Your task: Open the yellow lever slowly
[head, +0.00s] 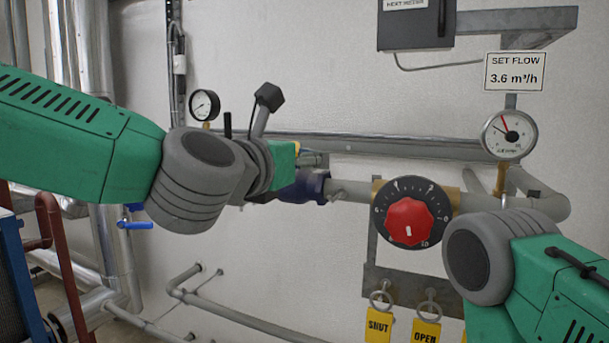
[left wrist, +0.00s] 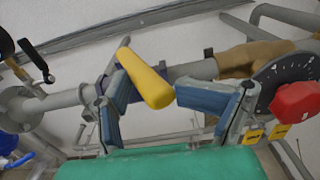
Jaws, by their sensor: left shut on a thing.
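The yellow lever (left wrist: 146,77) lies between the blue-padded fingers of my left gripper (left wrist: 160,97) in the left wrist view. It slants from upper left to lower right across the grey pipe, and the gripper is shut on it. In the head view only a sliver of the yellow lever (head: 297,147) shows past my green left hand (head: 284,160); the fingers are mostly hidden there. My right arm comes in at the lower right of the head view, but its gripper is not in view.
A red knob (head: 409,222) on a black dial sits right of the lever. A flow gauge (head: 507,135) stands under the "SET FLOW 3.6 m³/h" sign (head: 515,71). "SHUT" (head: 379,325) and "OPEN" (head: 425,332) tags hang below. A blue-handled valve (head: 135,225) is at the left.

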